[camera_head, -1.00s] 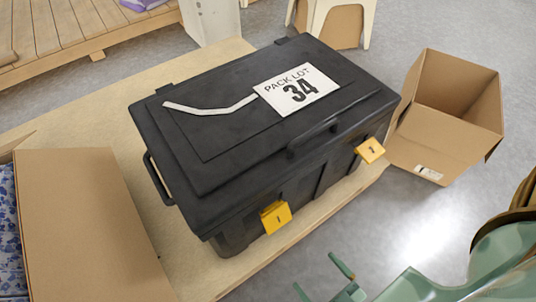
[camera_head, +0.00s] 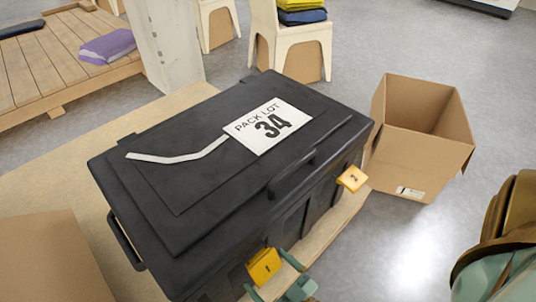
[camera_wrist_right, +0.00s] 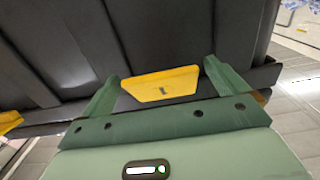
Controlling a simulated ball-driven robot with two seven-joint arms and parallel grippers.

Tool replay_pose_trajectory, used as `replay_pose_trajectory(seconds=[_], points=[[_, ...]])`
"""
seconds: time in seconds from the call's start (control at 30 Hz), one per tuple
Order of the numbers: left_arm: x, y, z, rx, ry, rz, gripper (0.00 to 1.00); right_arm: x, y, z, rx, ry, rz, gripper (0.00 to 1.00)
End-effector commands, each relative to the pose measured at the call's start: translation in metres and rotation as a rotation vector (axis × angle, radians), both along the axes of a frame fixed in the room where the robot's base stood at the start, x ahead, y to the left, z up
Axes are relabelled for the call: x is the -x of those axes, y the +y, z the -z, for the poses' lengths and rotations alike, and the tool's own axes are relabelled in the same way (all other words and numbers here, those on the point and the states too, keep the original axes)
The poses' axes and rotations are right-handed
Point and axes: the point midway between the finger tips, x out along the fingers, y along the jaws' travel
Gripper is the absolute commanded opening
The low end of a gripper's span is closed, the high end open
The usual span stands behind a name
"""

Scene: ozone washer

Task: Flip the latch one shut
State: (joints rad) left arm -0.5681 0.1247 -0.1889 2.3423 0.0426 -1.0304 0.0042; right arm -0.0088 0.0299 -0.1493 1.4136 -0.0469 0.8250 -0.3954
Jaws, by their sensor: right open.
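Latch one (camera_head: 263,266) is a yellow flap marked 1 on the front of the black lidded box (camera_head: 190,240). The flap sticks out from the box front. My right gripper (camera_head: 266,272) is open, with its green fingers to either side of latch one. In the right wrist view latch one (camera_wrist_right: 158,86) sits between the two open fingers (camera_wrist_right: 160,82), and the gripper is not closed on it. The box lid is down. I cannot tell whether a finger touches the latch. My left gripper is not in view.
A second yellow latch (camera_head: 352,178) is farther right on the box front. An open cardboard box (camera_head: 405,160) stands on the floor to the right. Another cardboard box (camera_head: 50,265) is at lower left. The black box stands on a pale wooden board (camera_head: 60,190).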

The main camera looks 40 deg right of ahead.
Motion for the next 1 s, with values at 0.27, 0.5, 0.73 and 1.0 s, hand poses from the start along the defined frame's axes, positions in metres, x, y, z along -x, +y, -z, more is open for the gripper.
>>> replay_pose_trajectory(seconds=[0.27,0.5,0.73,1.0], points=[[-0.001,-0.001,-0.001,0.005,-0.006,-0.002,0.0,-0.002,0.0,-0.001,0.0,0.0,0.0,0.98],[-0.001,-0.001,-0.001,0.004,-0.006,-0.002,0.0,-0.002,0.0,0.0,0.0,0.0,0.0,0.53],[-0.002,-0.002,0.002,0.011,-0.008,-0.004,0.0,-0.006,0.0,0.005,0.0,-0.075,0.0,0.54],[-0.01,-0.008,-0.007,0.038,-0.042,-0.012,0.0,-0.016,0.002,0.012,-0.005,-0.301,-0.003,0.54]])
